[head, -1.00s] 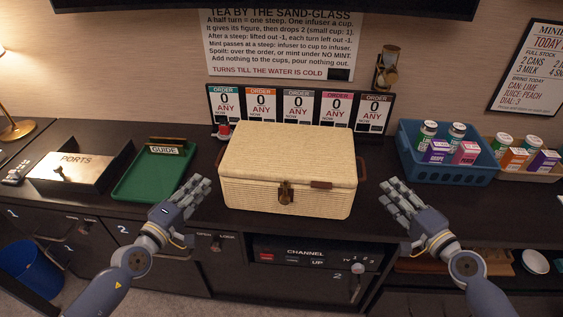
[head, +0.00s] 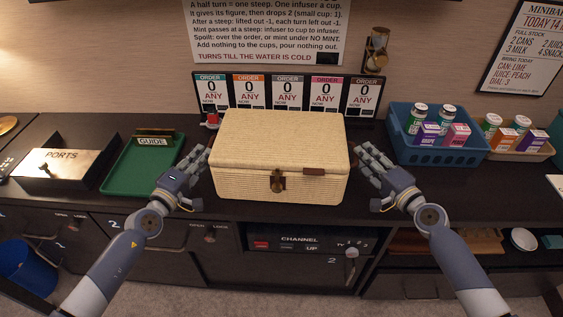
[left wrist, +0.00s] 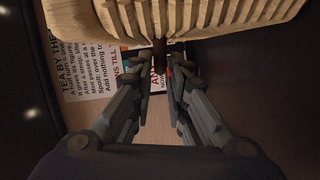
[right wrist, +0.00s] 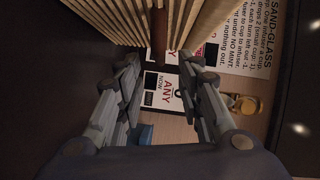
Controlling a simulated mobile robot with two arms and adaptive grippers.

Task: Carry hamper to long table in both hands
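The hamper (head: 278,160) is a cream woven box with a shut lid, a front clasp and brown side handles. It rests upright on the dark counter (head: 225,208). My left gripper (head: 203,160) is open at its left side. In the left wrist view the fingers (left wrist: 160,70) stand apart on either side of a brown handle (left wrist: 160,50). My right gripper (head: 362,155) is open at its right side. In the right wrist view its fingers (right wrist: 163,72) are wider apart, with the other handle (right wrist: 159,52) between them. I cannot tell whether the fingers touch the handles. No long table is identifiable.
A green tray (head: 122,178) and a PORTS box (head: 62,166) stand left of the hamper. A blue crate (head: 440,154) with cans and cartons is at right. Order cards (head: 285,93) stand close behind, with a small red-topped object (head: 212,119) near the hamper's back left corner.

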